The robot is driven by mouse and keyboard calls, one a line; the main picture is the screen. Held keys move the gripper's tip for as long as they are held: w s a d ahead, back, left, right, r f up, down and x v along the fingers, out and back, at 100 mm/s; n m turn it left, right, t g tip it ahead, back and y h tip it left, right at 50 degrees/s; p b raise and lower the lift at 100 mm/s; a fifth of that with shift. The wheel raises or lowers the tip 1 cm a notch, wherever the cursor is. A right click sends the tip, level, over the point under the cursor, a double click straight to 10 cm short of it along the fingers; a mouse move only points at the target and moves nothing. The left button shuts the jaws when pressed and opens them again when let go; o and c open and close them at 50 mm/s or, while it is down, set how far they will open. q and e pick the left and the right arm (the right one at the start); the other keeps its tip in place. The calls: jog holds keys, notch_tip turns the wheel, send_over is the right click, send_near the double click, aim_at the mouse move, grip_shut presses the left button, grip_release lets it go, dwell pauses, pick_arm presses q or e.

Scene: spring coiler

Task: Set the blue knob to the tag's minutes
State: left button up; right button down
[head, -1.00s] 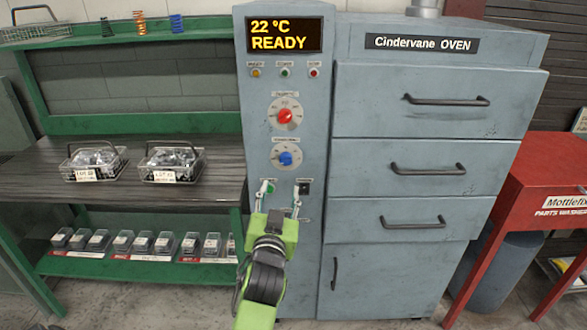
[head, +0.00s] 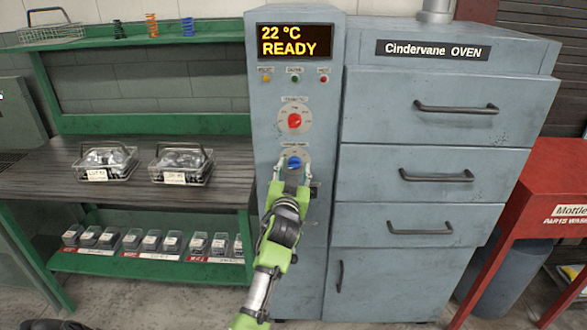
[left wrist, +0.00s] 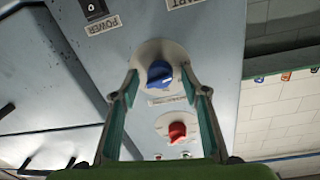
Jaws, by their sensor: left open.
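The blue knob (head: 294,163) is on a pale round dial on the oven's control column. It shows large in the left wrist view (left wrist: 160,75), with a white mark on its right side. My left gripper (head: 292,167) is open in front of it. In the left wrist view its two fingertips (left wrist: 159,73) are on either side of the knob, with gaps between them and it. Contact is not seen. White tags hang on the left wire basket (head: 105,161) and the right wire basket (head: 181,164); their writing is too small to read. My right gripper is not in view.
A red knob (head: 294,121) is above the blue one. The display (head: 294,41) reads 22 °C READY. A power switch (left wrist: 95,8) is near the blue dial. Oven drawers (head: 440,107) stand to the right, a green-framed bench (head: 140,124) to the left.

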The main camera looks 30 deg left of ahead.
pick_arm(q)
jog(key=c, duration=1.1)
jog(key=shift+r+m, duration=0.1)
jog(key=shift+m, duration=0.2)
jog(key=m+p, duration=0.2)
jog(key=m, duration=0.1)
jog(key=shift+r+p, duration=0.1)
jog(key=shift+p, duration=0.2)
jog(key=m+p, duration=0.2)
jog(key=m, duration=0.3)
jog(key=shift+m+g, duration=0.3)
jog(key=shift+m, duration=0.1)
